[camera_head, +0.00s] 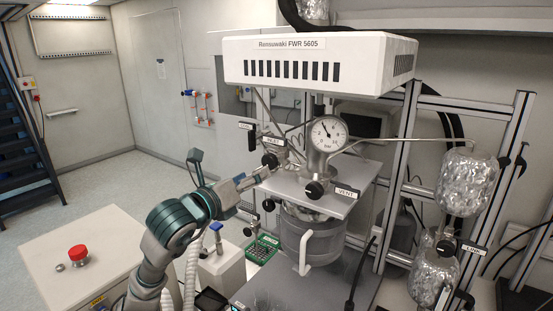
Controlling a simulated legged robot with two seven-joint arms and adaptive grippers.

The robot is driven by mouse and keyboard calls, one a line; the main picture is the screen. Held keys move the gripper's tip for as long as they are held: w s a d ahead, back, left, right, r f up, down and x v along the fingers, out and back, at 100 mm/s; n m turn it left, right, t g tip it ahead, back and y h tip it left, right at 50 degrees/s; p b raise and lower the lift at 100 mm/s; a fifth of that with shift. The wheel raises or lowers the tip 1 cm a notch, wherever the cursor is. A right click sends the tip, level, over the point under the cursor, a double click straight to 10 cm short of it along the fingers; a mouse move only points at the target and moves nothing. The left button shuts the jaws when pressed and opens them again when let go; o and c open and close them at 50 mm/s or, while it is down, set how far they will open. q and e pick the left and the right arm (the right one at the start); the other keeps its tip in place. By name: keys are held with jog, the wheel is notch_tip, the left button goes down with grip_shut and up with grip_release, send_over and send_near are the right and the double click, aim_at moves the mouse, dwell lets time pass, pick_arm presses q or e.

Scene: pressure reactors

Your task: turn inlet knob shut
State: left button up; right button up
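The reactor (318,235) stands right of centre under a white box marked "Rensuwaki FWR 5605" (315,58). A round pressure gauge (328,134) sits on its top plate. My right gripper is out of view.
Another black knob (314,190) is at the plate's front, beside a "VENT" label (346,193). A metal frame (400,180) and foil-wrapped vessels (466,183) stand at right. A cabinet with a red button (77,252) is at lower left. Open floor lies behind it.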

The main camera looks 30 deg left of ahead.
aim_at(267, 164)
pick_arm(q)
jog(key=w+a, duration=0.1)
jog(key=w, duration=0.1)
jog(key=w+p, duration=0.1)
jog(key=w, duration=0.2)
jog(key=w+a+p, duration=0.1)
jog(key=w, duration=0.1)
jog(key=shift+w+a+f, duration=0.15)
jog(key=shift+a+f, duration=0.05)
jog(key=shift+a, duration=0.1)
jog(key=shift+w, duration=0.3)
jog(key=w+d, duration=0.2)
jog(key=shift+d+p, duration=0.3)
jog(key=shift+d, duration=0.1)
jog(key=shift+w+d, duration=0.1)
jog(key=shift+w, duration=0.05)
jog(key=shift+c, duration=1.1)
jog(key=shift+a, duration=0.3)
jog(key=c, duration=0.4)
jog(key=shift+s+a+r, duration=0.1)
jog(key=shift+s+a, duration=0.05)
jog(key=shift+s, duration=0.2)
jog(key=shift+c, duration=1.2)
jog(key=shift+s+a, duration=0.1)
jog(key=shift+a, duration=0.15)
jog(key=shift+c, duration=1.4)
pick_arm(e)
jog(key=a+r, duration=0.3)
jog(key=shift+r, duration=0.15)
